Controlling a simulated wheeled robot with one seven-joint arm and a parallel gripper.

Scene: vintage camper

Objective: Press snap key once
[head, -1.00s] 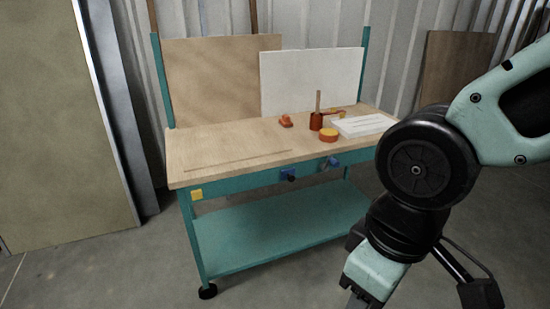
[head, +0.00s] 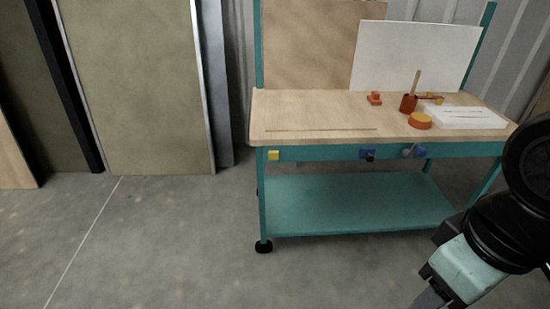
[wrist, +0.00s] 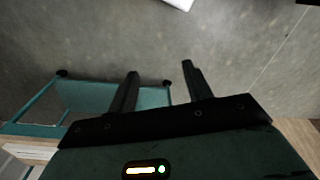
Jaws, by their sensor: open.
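I cannot tell for certain which part is the snap key. A small yellow square piece (head: 273,155) sits at the left end of the teal front rail of the workbench. Further right on the rail are a blue piece with a dark knob (head: 367,154) and a blue piece with a grey lever (head: 410,152). My gripper (wrist: 160,70) is open and empty in the wrist view, its two dark fingers apart over the floor.
The wooden bench top (head: 320,112) holds a small orange object (head: 374,98), a red pot with a stick (head: 408,103), an orange-yellow round piece (head: 420,121) and a white block (head: 465,117). A teal shelf (head: 350,205) lies below. Panels (head: 140,80) lean at left; the floor (head: 160,245) is open.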

